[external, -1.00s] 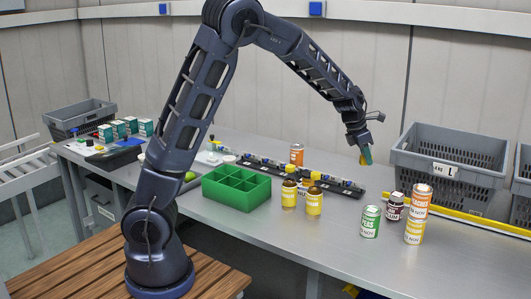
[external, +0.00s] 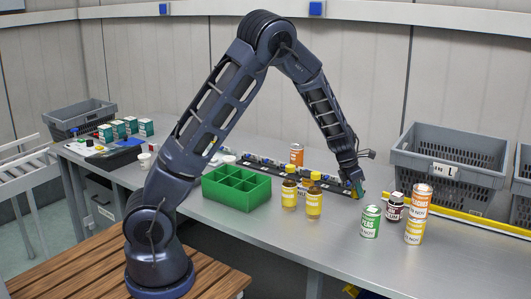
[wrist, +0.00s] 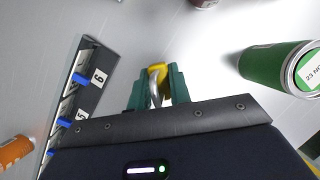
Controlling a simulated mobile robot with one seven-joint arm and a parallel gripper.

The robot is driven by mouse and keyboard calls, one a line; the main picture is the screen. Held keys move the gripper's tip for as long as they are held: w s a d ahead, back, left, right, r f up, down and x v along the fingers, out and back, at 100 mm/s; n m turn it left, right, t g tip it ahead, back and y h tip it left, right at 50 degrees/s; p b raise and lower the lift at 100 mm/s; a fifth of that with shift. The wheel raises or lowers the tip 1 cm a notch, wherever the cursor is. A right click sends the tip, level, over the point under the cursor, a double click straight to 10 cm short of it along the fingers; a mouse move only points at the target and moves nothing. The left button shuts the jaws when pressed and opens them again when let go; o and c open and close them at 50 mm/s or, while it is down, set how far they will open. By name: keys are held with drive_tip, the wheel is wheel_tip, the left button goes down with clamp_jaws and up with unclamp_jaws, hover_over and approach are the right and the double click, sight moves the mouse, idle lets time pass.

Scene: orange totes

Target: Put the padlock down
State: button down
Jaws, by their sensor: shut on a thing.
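My gripper (external: 359,189) is low over the grey table (external: 290,238), near the right end of the black numbered rack (external: 330,186). In the wrist view my gripper (wrist: 157,90) has green fingers shut on the padlock (wrist: 157,70), which shows a yellow body and a silver shackle. In the external view only a small bit of yellow shows by the fingertips. I cannot tell whether the padlock touches the table. In the wrist view the rack (wrist: 92,75) lies to the left of the fingers, with blue parts and number labels.
A green can (external: 370,222), a dark jar (external: 394,207) and stacked cans (external: 418,213) stand right of my gripper. Yellow-labelled bottles (external: 313,202) and a green divided box (external: 237,171) are to its left. A grey crate (external: 449,178) stands behind right.

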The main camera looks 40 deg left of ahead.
sight(355, 197)
drive_tip(key=shift+f, duration=2.65)
drive_tip(key=shift+f, duration=0.1)
drive_tip(key=c, duration=1.3)
unclamp_jaws()
drive_tip(key=v, duration=1.2)
drive_tip(key=s+a+r+m, duration=1.4)
drive_tip(key=s+a+r, duration=0.2)
drive_tip(key=r, duration=0.2)
drive_tip(key=s+a+r+m+y, duration=0.1)
drive_tip(key=s+a+m, duration=0.3)
drive_tip(key=s, duration=0.3)
drive_tip(key=s+a+r+m+t+y, duration=0.1)
drive_tip(key=s+a+m, duration=0.2)
drive_tip(key=s, duration=0.4)
drive_tip(key=s+a+r+m+y, duration=0.1)
drive_tip(key=s+a+m, duration=0.3)
drive_tip(key=s+m, duration=0.2)
drive_tip(key=shift+s+a+r, duration=0.35)
drive_tip(key=shift+s+r, duration=0.05)
drive_tip(key=shift+s, duration=0.5)
